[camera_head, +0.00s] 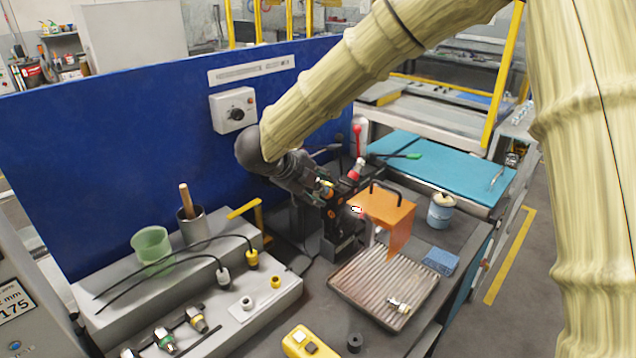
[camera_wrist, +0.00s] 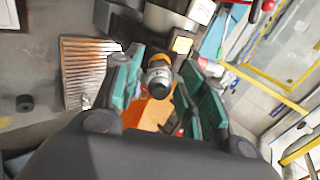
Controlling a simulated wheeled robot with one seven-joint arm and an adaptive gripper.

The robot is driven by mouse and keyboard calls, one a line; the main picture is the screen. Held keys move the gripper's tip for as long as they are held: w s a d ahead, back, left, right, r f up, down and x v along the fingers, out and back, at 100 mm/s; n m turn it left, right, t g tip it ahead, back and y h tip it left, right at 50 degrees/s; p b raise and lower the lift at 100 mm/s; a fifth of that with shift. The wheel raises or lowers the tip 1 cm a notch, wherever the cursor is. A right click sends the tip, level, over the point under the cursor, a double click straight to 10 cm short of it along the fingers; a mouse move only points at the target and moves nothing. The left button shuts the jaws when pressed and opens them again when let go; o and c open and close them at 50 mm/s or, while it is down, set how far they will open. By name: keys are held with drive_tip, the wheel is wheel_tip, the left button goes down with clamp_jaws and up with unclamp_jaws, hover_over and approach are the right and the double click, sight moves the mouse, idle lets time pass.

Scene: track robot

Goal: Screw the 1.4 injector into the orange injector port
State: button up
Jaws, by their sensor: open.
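My gripper (camera_head: 328,192) is over the middle of the bench, beside the orange hooded box (camera_head: 388,212). In the wrist view my gripper (camera_wrist: 160,76) is open, its green pads on either side of a dark and silver cylindrical fitting (camera_wrist: 159,80). An orange part shows behind this fitting. I cannot tell whether the fitting is the 1.4 injector or whether the pads touch it. The orange box also shows below it (camera_wrist: 149,113). Injector-like fittings lie at the front left, one with a green band (camera_head: 164,340) and one with a yellowish band (camera_head: 196,319). I cannot read their sizes.
A ribbed metal tray (camera_head: 362,277) holds a small metal fitting (camera_head: 400,306). A blue sponge (camera_head: 440,261) and a lidded jar (camera_head: 441,212) stand to the right. A green cup (camera_head: 152,246) and cables are on the left block. A blue panel (camera_head: 110,150) closes the back.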

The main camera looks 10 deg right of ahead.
drive_tip(key=shift+r+n+p, duration=0.15)
drive_tip(key=shift+n+p, duration=2.25)
drive_tip(key=shift+p, duration=1.55)
drive_tip(key=shift+n, duration=0.3)
drive_tip(key=shift+p, duration=0.75)
drive_tip(key=shift+n+p, duration=2)
drive_tip(key=shift+p, duration=0.8)
drive_tip(key=shift+n+p, duration=0.35)
drive_tip(key=shift+n, duration=0.05)
drive_tip(key=shift+n, duration=0.6)
drive_tip(key=n, duration=0.6)
